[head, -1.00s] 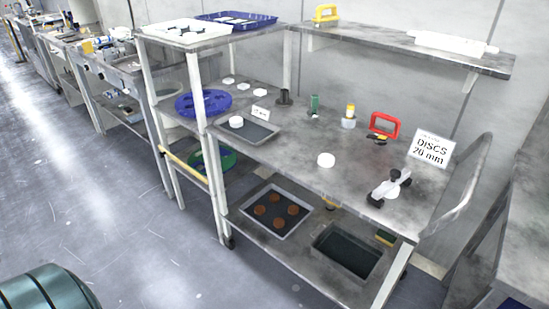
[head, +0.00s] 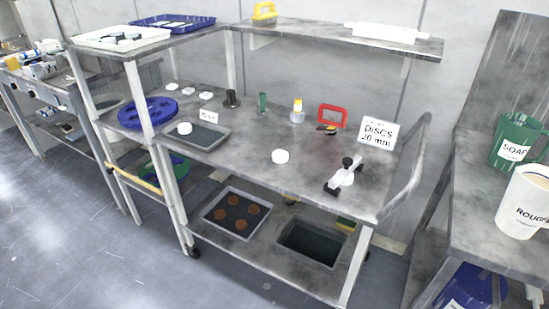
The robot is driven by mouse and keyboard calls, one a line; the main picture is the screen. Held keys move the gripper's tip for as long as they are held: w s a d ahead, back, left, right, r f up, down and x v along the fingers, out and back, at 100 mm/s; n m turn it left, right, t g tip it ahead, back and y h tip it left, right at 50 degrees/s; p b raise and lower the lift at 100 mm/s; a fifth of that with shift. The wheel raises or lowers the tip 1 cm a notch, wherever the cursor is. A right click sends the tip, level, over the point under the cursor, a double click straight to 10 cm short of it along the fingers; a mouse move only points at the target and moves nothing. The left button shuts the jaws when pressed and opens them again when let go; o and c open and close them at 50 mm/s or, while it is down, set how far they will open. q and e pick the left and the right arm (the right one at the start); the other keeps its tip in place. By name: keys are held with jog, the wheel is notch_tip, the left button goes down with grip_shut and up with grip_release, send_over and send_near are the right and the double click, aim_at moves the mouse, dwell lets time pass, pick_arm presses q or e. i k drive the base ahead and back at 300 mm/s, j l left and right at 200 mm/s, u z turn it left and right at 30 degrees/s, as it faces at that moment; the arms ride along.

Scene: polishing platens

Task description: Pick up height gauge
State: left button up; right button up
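A small black-and-white device (head: 345,176), which looks like the height gauge, rests near the right front of the cart's middle shelf (head: 240,160). It has a black knob on top, a pale body and a black foot toward the front edge. I cannot tell its exact parts at this size. A black upright piece on a round base (head: 231,99) stands farther left on the same shelf. Neither of my grippers is in view, and nothing touches the device.
A white disc (head: 280,156), a "DISCS 20 mm" sign (head: 377,133) and a red-framed tool (head: 332,116) share the shelf. Left are a grey tray (head: 211,141) and a blue plate (head: 148,113). A green SOAP jug (head: 515,140) and white bucket (head: 524,203) stand on the right bench.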

aim_at(331, 187)
jog(key=l, duration=2.8)
jog(key=u, duration=0.05)
